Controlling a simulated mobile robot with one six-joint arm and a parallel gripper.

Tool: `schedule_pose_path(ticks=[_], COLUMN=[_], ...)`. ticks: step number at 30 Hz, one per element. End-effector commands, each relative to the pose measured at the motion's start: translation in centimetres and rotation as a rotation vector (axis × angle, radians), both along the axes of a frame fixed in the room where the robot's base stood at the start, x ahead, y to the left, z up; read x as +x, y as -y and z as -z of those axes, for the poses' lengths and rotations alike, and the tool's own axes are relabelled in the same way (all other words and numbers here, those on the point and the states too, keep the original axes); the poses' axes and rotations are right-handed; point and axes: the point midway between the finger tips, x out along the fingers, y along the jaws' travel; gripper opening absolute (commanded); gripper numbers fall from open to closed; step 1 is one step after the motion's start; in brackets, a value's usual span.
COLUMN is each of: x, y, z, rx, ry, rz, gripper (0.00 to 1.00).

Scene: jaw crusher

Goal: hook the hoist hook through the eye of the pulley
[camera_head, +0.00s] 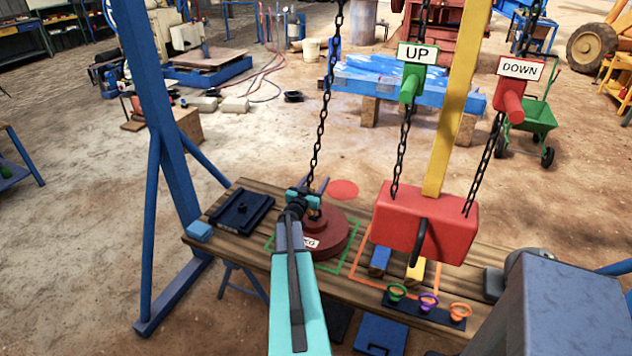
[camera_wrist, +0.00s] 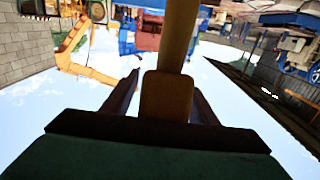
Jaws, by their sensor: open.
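The round dark red, stepped piece with a white label, which I take for the pulley (camera_head: 334,238), lies on the wooden bench inside a green outline. Its eye is not clear to see behind my gripper (camera_head: 304,197). A dark load chain (camera_head: 320,110) hangs down to my gripper, just above the piece. The hook at its end is mostly hidden there. In the wrist view, my gripper (camera_wrist: 160,88) has its fingers apart on either side of a brown block with a thick stem (camera_wrist: 166,95), perhaps the hook's body. I cannot tell whether the hook touches the eye.
A red hoist block (camera_head: 437,212) hangs at the right beside a yellow beam (camera_head: 461,95). Chains carry the UP handle (camera_head: 411,85) and DOWN handle (camera_head: 512,100). A dark tray (camera_head: 242,211) lies on the bench's left. A blue post (camera_head: 150,100) stands at left.

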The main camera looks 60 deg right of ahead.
Motion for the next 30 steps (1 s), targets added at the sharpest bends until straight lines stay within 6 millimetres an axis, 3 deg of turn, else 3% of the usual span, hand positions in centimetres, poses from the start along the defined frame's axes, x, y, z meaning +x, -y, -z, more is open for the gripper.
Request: schedule_pose_path(ticks=[11,30], x=[-0.2,-0.6], y=[-2.3,-8.9], z=[0.1,0.1], rx=[0.001,0.0], ry=[0.001,0.0], rz=[0.0,-0.001], gripper=[0.53,0.53])
